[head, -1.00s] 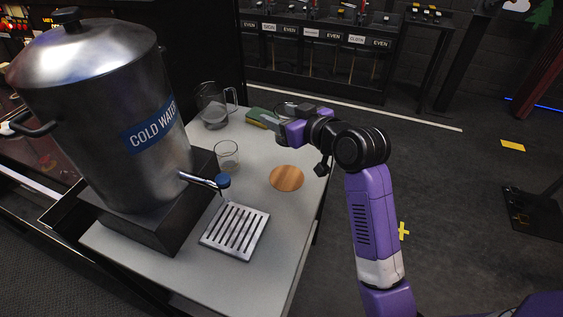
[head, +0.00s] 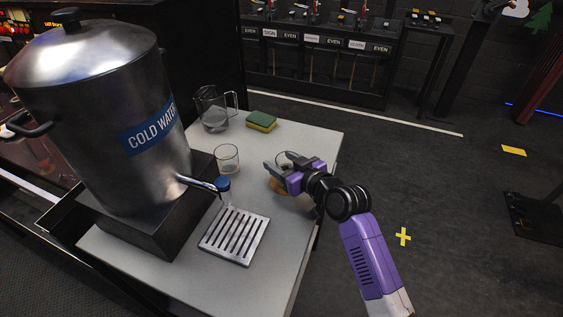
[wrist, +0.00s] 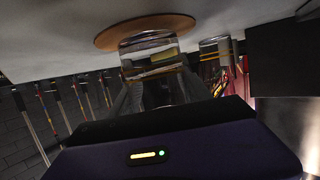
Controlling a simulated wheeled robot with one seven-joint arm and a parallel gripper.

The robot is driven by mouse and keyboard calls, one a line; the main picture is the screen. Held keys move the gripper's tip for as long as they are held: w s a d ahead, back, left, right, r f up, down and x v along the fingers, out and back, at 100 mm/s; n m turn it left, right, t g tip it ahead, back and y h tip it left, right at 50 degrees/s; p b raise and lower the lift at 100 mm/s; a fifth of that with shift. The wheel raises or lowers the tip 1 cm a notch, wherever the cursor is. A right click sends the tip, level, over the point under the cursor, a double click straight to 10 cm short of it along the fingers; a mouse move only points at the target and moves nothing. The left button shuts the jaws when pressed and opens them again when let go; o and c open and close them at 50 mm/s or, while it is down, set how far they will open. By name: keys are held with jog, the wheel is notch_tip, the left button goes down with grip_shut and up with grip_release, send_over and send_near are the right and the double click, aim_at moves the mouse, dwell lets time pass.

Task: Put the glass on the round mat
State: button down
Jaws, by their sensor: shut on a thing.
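My gripper (head: 280,161) is shut on a clear drinking glass (wrist: 150,52), which is mostly hidden by the fingers in the head view. The glass is upright relative to the table. The round wooden mat (head: 277,186) lies on the table directly below the gripper, partly covered by it. In the wrist view, where the table is at the top, the mat (wrist: 145,28) is right at the base of the glass. I cannot tell whether the glass touches it.
A second glass (head: 227,158) stands left of the mat, near the tap of the steel cold water urn (head: 95,120). A metal drip grate (head: 235,236) lies in front. A glass jug (head: 214,110) and a green-yellow sponge (head: 261,122) are at the back of the table (head: 270,260).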

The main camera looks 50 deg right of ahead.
jog(key=shift+f, duration=0.15)
jog(key=shift+c, duration=2.4)
grip_release()
